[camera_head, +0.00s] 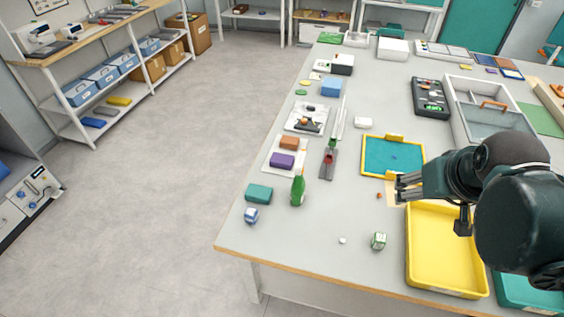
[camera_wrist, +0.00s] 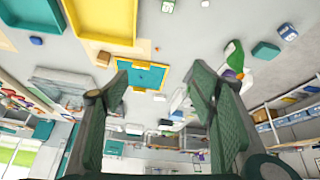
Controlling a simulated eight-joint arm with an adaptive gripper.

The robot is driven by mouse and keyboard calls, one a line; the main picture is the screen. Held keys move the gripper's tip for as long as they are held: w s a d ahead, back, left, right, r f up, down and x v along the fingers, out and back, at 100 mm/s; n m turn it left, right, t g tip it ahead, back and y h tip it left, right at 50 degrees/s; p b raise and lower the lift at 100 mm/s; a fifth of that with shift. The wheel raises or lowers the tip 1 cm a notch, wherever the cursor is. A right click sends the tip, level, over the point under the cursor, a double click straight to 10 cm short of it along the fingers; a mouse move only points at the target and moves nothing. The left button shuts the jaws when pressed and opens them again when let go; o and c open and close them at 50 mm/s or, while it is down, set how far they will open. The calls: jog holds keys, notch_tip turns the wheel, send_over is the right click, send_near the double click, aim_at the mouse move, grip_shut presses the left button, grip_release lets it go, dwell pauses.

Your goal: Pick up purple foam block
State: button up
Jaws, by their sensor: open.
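The purple foam block (camera_head: 282,160) lies on a white sheet (camera_head: 270,166) on the left part of the table, just in front of an orange-brown block (camera_head: 289,143). My gripper (camera_head: 402,188) is well to the right of it, above the table between the blue-floored yellow-rimmed tray and the yellow tray. In the wrist view my gripper (camera_wrist: 160,72) shows two fingers spread wide with nothing between them. A small purple patch (camera_wrist: 230,73) beside the green bottle may be the block, mostly hidden by the right finger.
A green bottle (camera_head: 298,190) stands close to the purple block's front right. A teal block (camera_head: 259,193) lies nearer the table's left edge. The yellow-rimmed tray (camera_head: 393,136) and large yellow tray (camera_head: 447,281) flank my gripper. The table's front middle is mostly clear.

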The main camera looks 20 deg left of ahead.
jog(key=w+a+n+g, duration=0.1)
jog(key=w+a+n, duration=0.1)
jog(key=w+a, duration=0.4)
jog(key=w+a+n+g, duration=0.1)
jog(key=w+a+n, duration=0.2)
jog(key=w, duration=0.5)
jog(key=n+g, duration=0.4)
jog(key=n, duration=0.7)
send_over(283, 158)
jog(key=f, duration=2.6)
jog(key=shift+d, duration=0.2)
jog(key=shift+a+f, duration=0.35)
jog(key=shift+f, duration=0.2)
jog(key=shift+f, duration=0.1)
jog(key=shift+f, duration=1.15)
